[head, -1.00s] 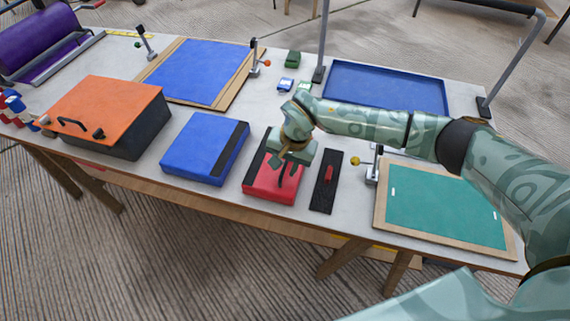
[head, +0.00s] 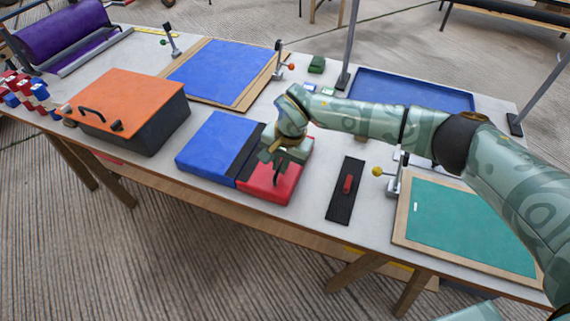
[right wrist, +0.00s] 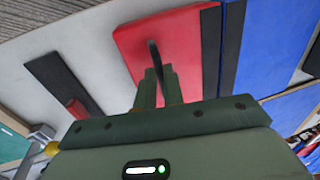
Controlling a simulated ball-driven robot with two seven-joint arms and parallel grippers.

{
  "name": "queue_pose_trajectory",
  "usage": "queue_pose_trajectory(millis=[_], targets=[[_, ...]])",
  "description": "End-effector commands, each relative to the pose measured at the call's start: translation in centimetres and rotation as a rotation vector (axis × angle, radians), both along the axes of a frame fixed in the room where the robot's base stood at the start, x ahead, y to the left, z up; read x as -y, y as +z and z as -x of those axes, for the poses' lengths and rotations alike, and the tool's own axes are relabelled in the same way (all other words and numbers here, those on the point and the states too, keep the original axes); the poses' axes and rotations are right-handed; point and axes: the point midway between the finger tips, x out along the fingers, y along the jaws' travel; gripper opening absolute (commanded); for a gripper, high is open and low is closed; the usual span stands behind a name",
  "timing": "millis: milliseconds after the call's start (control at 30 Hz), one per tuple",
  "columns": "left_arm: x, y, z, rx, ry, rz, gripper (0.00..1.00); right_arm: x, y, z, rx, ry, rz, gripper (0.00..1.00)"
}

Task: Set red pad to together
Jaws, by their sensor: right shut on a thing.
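The red pad (head: 265,190) lies on the table, its black-strip edge against the black-strip edge of the blue pad (head: 208,144). In the head view no gap shows between them, though my gripper hides the far part of the joint. In the right wrist view the red pad (right wrist: 185,45) and blue pad (right wrist: 272,45) lie side by side, black strips adjoining. My right gripper (head: 276,166) is above the red pad, shut on its dark strap handle (right wrist: 154,52). My left gripper is not in view.
A black strip board with a small red block (head: 347,184) lies right of the red pad, with bare table between. An orange-topped box (head: 130,97) stands left of the blue pad. A teal panel (head: 470,225) and a ball-ended clamp (head: 392,175) are at the right.

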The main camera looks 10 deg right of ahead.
Motion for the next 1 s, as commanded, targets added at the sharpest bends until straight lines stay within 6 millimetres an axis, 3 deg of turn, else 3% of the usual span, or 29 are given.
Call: queue_pose_trajectory(millis=[33, 100, 467, 567, 1000], targets=[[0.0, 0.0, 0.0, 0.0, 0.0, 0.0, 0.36, -0.3, 0.2, -0.2, 0.008, 0.005, -0.007, 0.12], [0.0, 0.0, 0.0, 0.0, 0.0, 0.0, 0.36, -0.3, 0.2, -0.2, 0.007, 0.004, -0.006, 0.32], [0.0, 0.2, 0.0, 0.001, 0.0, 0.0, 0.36, -0.1, 0.7, -0.1, 0.006, 0.003, -0.004, 0.32], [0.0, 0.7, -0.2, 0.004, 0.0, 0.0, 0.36, 0.2, 2.2, 0.0, 0.008, 0.003, -0.003, 0.32], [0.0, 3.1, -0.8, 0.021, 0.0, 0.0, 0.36, 1.9, 13.2, 1.2, 0.009, 0.003, -0.003, 0.32]])
